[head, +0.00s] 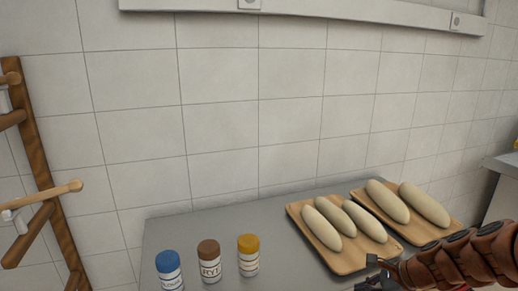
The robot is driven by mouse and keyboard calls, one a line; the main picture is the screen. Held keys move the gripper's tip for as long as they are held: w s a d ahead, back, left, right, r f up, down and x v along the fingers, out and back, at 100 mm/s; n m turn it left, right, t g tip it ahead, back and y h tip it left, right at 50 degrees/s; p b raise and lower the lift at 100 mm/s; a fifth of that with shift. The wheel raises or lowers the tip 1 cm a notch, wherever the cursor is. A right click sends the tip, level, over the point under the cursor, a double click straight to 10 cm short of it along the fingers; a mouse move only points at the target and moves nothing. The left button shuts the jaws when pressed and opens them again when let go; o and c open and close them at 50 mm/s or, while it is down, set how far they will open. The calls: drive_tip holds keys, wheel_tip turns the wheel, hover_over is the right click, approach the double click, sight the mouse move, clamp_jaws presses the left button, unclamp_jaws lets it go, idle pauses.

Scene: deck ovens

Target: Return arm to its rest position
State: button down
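My arm, with reddish-brown segments, reaches in from the lower right corner in the head view. My gripper (374,273), dark and small, shows at the bottom edge, in front of the near edge of a wooden board with loaves. It is partly cut off by the frame, and I cannot tell whether its fingers are open or shut. I see nothing clearly held in it.
A grey table (205,228) stands against a tiled wall. Blue-capped (169,271), brown-capped (210,262) and yellow-capped (249,256) jars stand at its front. The left board (296,212) bears three loaves; the right board (451,231) bears two. A wooden rack (47,180) stands left.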

drive_tip(key=s+a+r+n+g+h, duration=0.1)
drive_tip(key=s+a+r+n+g, duration=0.1)
drive_tip(key=s+a+n, duration=0.45)
drive_tip(key=s+a+r+n+g+h, duration=0.1)
drive_tip(key=s+a+r+n+g, duration=0.2)
drive_tip(key=s+a+n, duration=0.4)
drive_tip(key=s+d+r+n+g+h, duration=0.1)
drive_tip(key=s+n+h, duration=0.1)
drive_tip(key=s, duration=0.6)
drive_tip(key=s+d+n+g+h+p, duration=0.1)
drive_tip(key=s+n, duration=0.3)
drive_tip(key=s, duration=0.4)
drive_tip(key=shift+d+r+n+h, duration=0.35)
drive_tip(key=shift+d+h, duration=0.15)
drive_tip(key=shift+d, duration=0.2)
drive_tip(key=shift+d, duration=0.1)
